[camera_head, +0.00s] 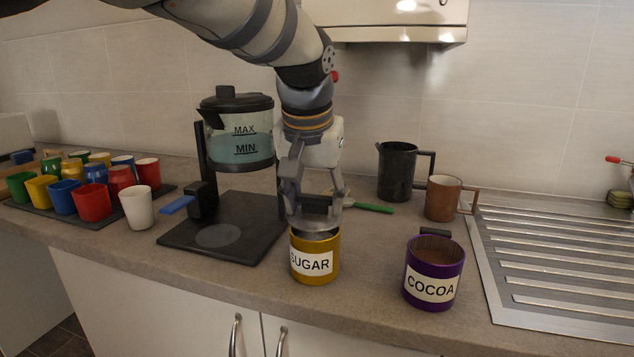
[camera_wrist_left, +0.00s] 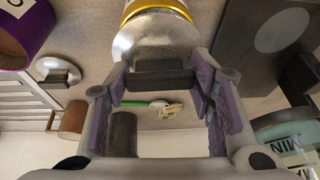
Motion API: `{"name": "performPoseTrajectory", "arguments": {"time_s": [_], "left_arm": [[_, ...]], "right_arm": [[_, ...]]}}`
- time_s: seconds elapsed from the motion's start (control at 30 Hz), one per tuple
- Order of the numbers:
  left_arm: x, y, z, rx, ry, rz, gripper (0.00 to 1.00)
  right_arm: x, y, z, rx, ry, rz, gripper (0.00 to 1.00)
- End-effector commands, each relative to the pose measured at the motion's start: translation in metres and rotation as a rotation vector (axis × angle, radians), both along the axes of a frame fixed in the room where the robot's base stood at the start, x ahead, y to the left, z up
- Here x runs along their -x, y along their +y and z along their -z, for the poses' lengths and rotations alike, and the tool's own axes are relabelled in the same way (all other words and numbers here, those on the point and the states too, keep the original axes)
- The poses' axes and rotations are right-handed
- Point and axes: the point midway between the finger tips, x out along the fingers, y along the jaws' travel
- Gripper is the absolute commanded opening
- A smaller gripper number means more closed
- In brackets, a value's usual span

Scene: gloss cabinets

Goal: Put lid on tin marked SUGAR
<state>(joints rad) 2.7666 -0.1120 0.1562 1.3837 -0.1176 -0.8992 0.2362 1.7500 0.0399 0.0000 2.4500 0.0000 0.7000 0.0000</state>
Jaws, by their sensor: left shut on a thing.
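The yellow tin marked SUGAR (camera_head: 315,264) stands upright on the counter, left of the purple tin marked COCOA (camera_head: 434,275). My left gripper (camera_head: 315,200) is directly above the SUGAR tin, pointing down, shut on the dark handle of a silver lid (camera_head: 316,224). The lid also shows in the left wrist view (camera_wrist_left: 155,37), with its black handle between the fingers and the yellow tin (camera_wrist_left: 152,8) past its edge. The lid is at the tin's mouth, with a dark strip below it; I cannot tell whether it touches the rim. My right gripper is out of view.
Another silver lid (camera_wrist_left: 58,72) with a black handle lies behind the COCOA tin. A coffee maker (camera_head: 225,225) stands close on the left, several coloured cups beyond it. A black jug (camera_head: 396,172), brown mug (camera_head: 441,198) and green-handled utensil (camera_head: 374,208) are behind. A drainboard (camera_head: 560,265) is right.

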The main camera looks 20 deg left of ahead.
Motion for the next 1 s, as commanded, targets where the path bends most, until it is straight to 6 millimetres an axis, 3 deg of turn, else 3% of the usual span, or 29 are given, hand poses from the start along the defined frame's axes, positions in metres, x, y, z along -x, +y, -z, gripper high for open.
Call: {"name": "performPoseTrajectory", "arguments": {"time_s": [1.0], "left_arm": [[0.0, 0.0, 0.013, 0.0, -0.001, -0.001, 0.1]], "right_arm": [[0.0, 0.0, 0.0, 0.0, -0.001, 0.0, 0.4]]}}
